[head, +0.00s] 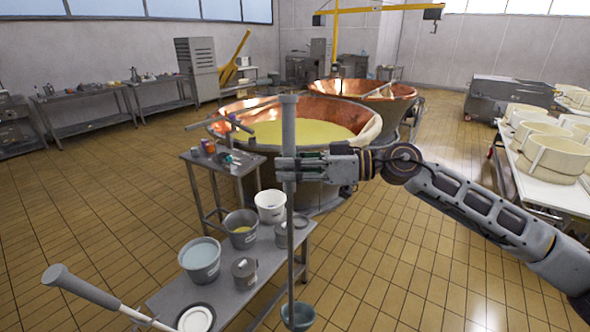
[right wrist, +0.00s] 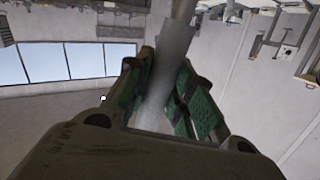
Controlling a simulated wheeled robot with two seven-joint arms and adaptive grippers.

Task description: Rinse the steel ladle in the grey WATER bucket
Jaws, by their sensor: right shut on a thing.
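The steel ladle hangs upright from my right gripper (head: 287,168), which is shut around its long grey handle (head: 288,125). Its bowl (head: 298,316) is low in the head view, right of the bench and apart from the buckets. In the right wrist view the handle (right wrist: 168,65) passes between the green-padded fingers (right wrist: 155,105). The grey bucket with pale blue water (head: 200,262) stands on the bench to the left of the ladle; its label is too small to read. My left gripper is not in view.
On the bench (head: 222,301) also stand a grey bucket with yellowish content (head: 240,230), a white bucket (head: 270,206) and grey cans (head: 245,273). A thick grey handle (head: 82,288) juts up at lower left. A copper vat (head: 300,112) stands behind.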

